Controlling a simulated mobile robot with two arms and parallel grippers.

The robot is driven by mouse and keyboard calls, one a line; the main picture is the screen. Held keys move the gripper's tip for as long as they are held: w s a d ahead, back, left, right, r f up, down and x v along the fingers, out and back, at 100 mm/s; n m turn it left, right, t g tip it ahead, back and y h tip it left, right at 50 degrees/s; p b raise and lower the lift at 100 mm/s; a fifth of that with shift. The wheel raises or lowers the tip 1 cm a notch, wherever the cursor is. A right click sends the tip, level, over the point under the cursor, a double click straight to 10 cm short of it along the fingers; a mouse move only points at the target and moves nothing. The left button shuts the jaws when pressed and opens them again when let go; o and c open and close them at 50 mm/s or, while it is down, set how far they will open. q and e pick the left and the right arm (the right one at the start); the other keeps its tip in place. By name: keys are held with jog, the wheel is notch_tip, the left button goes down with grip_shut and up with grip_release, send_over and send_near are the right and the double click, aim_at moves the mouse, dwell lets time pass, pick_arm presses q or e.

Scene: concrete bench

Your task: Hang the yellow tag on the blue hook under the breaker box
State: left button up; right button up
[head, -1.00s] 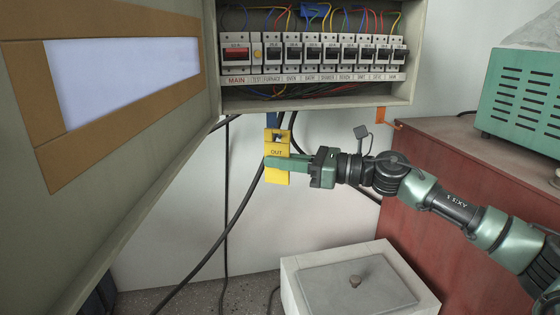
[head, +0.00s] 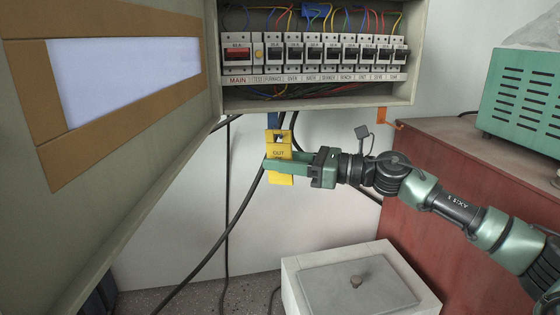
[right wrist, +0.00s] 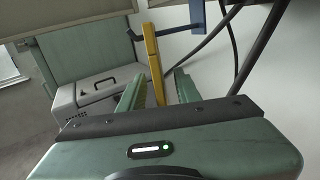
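The yellow tag (head: 279,139), marked OUT, is upright below the breaker box (head: 316,98). The blue hook (head: 272,120) comes down from the box's underside behind the tag's top. In the right wrist view the blue hook (right wrist: 180,29) crosses the top of the tag (right wrist: 154,65), with its upturned tip on the far side, and the tag appears to hang on it. My right gripper (head: 282,170) is open around the tag's lower part. The right wrist view shows a finger on each side, with gaps to the tag. My left gripper is out of view.
The open box door (head: 110,155) fills the left. Black cables (head: 226,190) hang behind the tag. An orange hook (head: 383,116) is under the box's right end. A red cabinet (head: 440,150) bears a green case (head: 520,95); a grey-lidded box (head: 355,285) stands below.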

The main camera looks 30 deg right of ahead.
jog(key=shift+s+d+f+b, duration=0.25)
jog(key=shift+d+f+b, duration=0.1)
jog(key=shift+b, duration=0.15)
jog(key=b+v, duration=0.5)
jog(key=v, duration=0.2)
jog(key=shift+r, duration=0.4)
